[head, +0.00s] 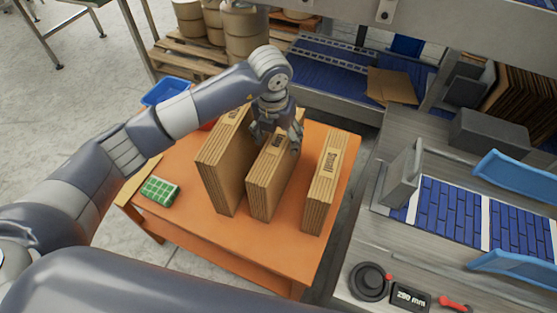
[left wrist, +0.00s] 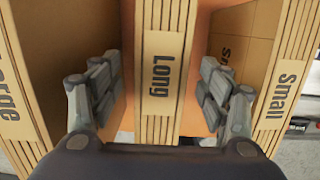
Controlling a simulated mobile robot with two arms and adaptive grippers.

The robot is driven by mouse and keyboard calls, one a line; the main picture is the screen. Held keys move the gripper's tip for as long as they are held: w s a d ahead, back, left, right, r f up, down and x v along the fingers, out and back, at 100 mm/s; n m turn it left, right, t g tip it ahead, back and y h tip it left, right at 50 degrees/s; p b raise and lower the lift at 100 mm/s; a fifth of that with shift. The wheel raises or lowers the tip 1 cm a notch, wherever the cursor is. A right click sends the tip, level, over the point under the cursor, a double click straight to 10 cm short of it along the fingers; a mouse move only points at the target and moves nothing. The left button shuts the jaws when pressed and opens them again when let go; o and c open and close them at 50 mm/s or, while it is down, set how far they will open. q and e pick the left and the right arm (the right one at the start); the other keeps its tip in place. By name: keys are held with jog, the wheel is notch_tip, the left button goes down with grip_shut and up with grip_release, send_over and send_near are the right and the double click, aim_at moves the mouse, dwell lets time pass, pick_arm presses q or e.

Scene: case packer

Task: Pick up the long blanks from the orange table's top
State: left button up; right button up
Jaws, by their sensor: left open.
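The long blanks (head: 263,190) are a brown cardboard stack standing on edge in the middle of the orange table (head: 240,245). In the left wrist view their face (left wrist: 160,35) reads "Long". My left gripper (head: 277,138) is over the far part of this stack. It is open, with one finger on each side of the stack in the left wrist view (left wrist: 160,88). A gap shows between each finger and the stack's face. My right gripper is not in view.
A taller stack (head: 220,170), its label partly cut off, stands to the left. A stack marked "Small" (head: 323,185) stands to the right. A green gridded item (head: 160,191) and blue bin (head: 165,92) are at the left. The machine with its blue conveyor (head: 450,210) is at the right.

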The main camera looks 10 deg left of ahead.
pick_arm(q)
jog(key=shift+f, duration=0.35)
jog(key=shift+w+f, duration=0.15)
jog(key=shift+f, duration=0.15)
jog(key=f, duration=0.1)
jog(key=f+p, duration=0.1)
jog(key=f, duration=0.1)
jog(key=f+p, duration=0.1)
jog(key=f, duration=0.1)
jog(key=shift+w+d, duration=0.15)
jog(key=shift+w, duration=0.2)
jog(key=shift+c, duration=0.2)
jog(key=c, duration=0.9)
grip_shut()
jog(key=shift+r, duration=0.1)
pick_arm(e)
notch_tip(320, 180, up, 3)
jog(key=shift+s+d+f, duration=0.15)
